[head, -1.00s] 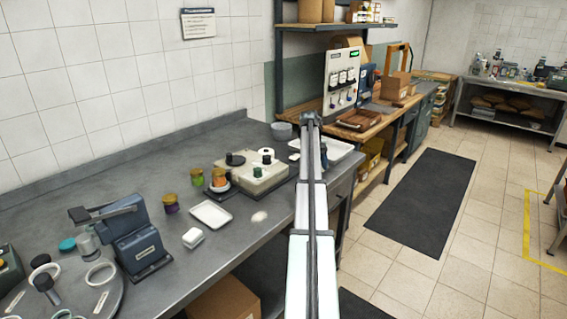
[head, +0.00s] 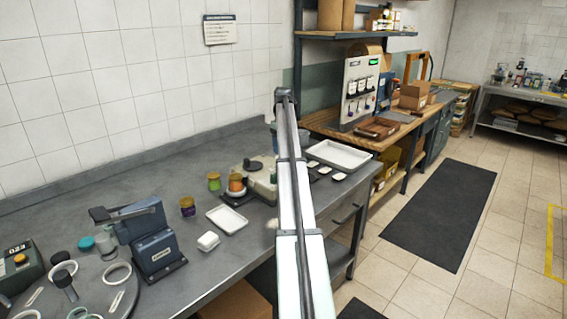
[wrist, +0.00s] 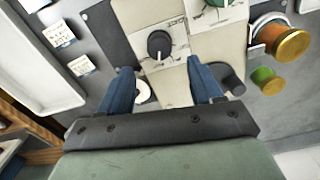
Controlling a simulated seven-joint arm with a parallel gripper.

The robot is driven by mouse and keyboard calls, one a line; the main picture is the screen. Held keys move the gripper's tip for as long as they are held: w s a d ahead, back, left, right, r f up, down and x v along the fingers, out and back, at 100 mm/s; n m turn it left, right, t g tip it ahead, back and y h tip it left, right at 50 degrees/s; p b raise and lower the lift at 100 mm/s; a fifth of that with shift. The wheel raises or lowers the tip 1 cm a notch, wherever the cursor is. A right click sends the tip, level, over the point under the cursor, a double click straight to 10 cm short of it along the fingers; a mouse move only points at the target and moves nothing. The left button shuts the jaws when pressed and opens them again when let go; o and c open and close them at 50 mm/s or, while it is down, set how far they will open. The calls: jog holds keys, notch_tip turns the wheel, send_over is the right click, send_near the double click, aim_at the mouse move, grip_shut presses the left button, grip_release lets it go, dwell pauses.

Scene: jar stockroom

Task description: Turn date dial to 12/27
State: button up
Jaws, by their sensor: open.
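A beige machine (head: 262,186) stands on the grey counter, partly hidden behind my arm in the head view. In the wrist view, its panel (wrist: 168,87) carries a black pointer dial (wrist: 159,45) with small marks around it. A green dial (wrist: 211,14) is cut by the top edge. The markings are too small to read, so I cannot tell which is the date dial or its setting. My gripper (wrist: 162,72) is open and empty, its blue fingers spread below the black dial in the picture, not touching it. A white round part (wrist: 143,92) shows beside the left finger.
An orange jar with a gold lid (wrist: 283,40) and a green jar (wrist: 266,80) stand right of the machine. White label cards (wrist: 80,66) and a white tray (wrist: 40,75) lie left.

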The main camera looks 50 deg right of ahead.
notch_tip(320, 180, down, 8)
jog(key=shift+r, duration=0.15)
dwell(0.4)
jog(key=c, duration=1.1)
